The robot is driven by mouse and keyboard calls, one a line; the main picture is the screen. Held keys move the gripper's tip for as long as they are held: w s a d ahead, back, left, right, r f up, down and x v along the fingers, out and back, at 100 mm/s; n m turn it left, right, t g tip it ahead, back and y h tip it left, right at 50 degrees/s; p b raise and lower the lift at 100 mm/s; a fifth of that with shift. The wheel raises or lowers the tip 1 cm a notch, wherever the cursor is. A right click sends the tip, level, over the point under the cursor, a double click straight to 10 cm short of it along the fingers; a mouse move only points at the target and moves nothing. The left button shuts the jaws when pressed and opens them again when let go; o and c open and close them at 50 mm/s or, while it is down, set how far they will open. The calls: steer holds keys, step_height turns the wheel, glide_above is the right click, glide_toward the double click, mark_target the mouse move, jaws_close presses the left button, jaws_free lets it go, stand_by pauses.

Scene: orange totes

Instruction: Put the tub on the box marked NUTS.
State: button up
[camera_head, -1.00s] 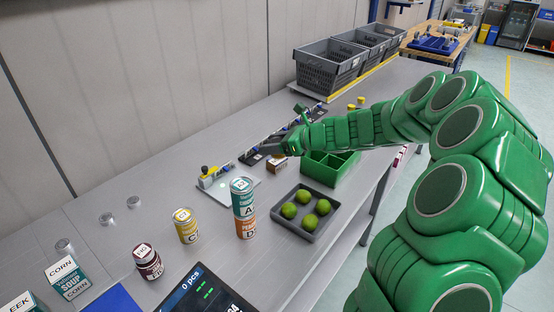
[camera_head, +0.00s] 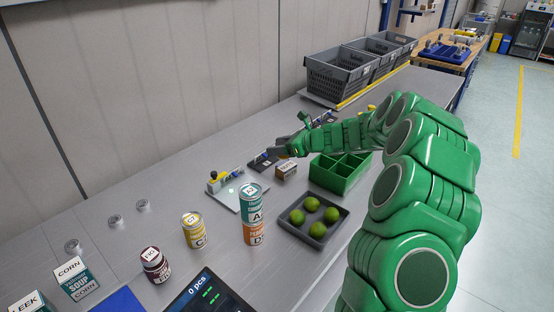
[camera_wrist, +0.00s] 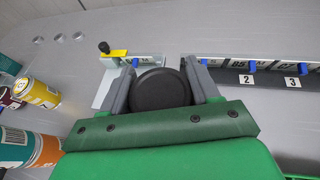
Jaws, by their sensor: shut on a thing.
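In the wrist view a round black tub (camera_wrist: 160,90) sits between the two fingers of my gripper (camera_wrist: 161,86), which is shut on it. Only its dark round top shows clearly. In the head view my gripper (camera_head: 270,154) is above the bench, just behind and left of a small brown box with a pale top (camera_head: 287,171). The tub is too small to make out there. The brown box has lettering on its front that seems to read NUTS, but it is too small to be sure. It is hidden in the wrist view.
A scale-like plate with a yellow-and-black fixture (camera_head: 237,193) lies left of the brown box. A green divided tote (camera_head: 338,184) stands right of it. A grey tray of limes (camera_head: 290,226), stacked cans (camera_head: 253,216) and a yellow can (camera_head: 194,231) are nearer. Grey crates (camera_head: 335,82) stand behind.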

steer(key=shift+w+a+f, duration=0.15)
steer(key=shift+w+f, duration=0.95)
steer(key=shift+f, duration=0.25)
steer(key=shift+w+a+f, duration=0.1)
steer(key=shift+w+f, duration=0.95)
steer(key=shift+f, duration=1.75)
steer(key=shift+f, duration=0.1)
steer(key=o, duration=1.1)
steer(key=shift+d, duration=0.1)
steer(key=shift+s+d+r, duration=0.2)
steer(key=shift+d+r, duration=0.1)
steer(key=v, duration=1.1)
